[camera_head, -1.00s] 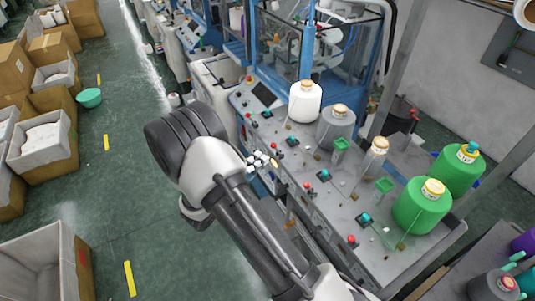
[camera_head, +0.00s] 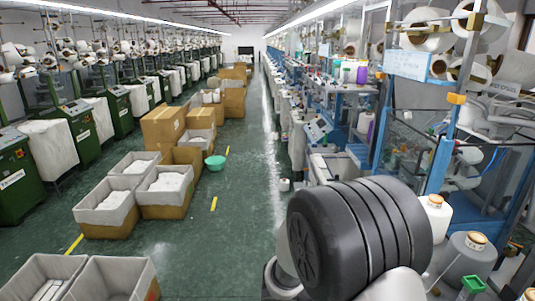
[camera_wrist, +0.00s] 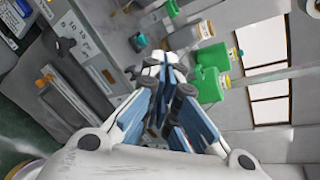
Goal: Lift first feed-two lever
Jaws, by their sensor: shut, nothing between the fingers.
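My gripper (camera_wrist: 170,85) points into the wrist view with its blue and grey fingers shut and nothing between them. A grey panel (camera_wrist: 105,30) lies beyond and to the left of the fingertips, with a dark knob-like part (camera_wrist: 65,45) and a small teal-topped part (camera_wrist: 139,41) on it. I cannot tell which part is the first feed-two lever. The head view does not show the gripper; my arm's large dark joint covers much of the lower right there, hiding most of the control panel.
In the head view, a white cone (camera_head: 434,218) and a grey cone (camera_head: 465,262) stand right of my arm. Cartons (camera_head: 163,126) and bins line the left of the aisle; its green floor (camera_head: 245,220) is clear.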

